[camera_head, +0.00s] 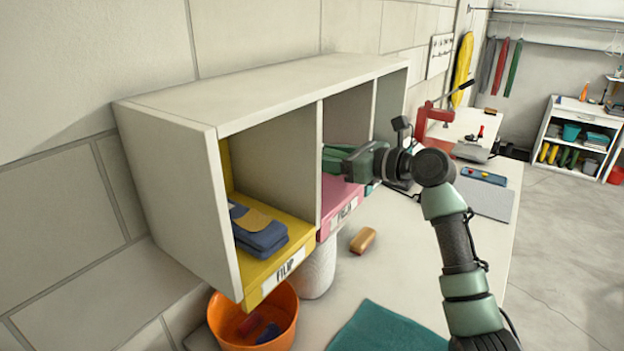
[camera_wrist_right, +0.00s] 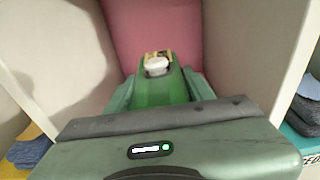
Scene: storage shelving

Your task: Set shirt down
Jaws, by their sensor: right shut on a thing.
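My right gripper (camera_wrist_right: 160,88) is shut on a green shirt (camera_wrist_right: 158,93) with a pale and yellow patch at its far end. In the head view the right gripper (camera_head: 338,158) reaches into the middle compartment of the white shelf (camera_head: 260,95), above its pink bin (camera_head: 338,207). The wrist view shows pink beyond the shirt and white dividers on both sides. Whether the shirt touches the bin cannot be told. My left gripper is not in view.
The left compartment has a yellow bin (camera_head: 283,267) with a folded blue garment (camera_head: 258,232). Below are an orange bucket (camera_head: 270,328), a white cylindrical container (camera_head: 318,272), a brown block (camera_head: 363,240) and a teal cloth (camera_head: 388,328) on the table. Dividers closely flank my right gripper.

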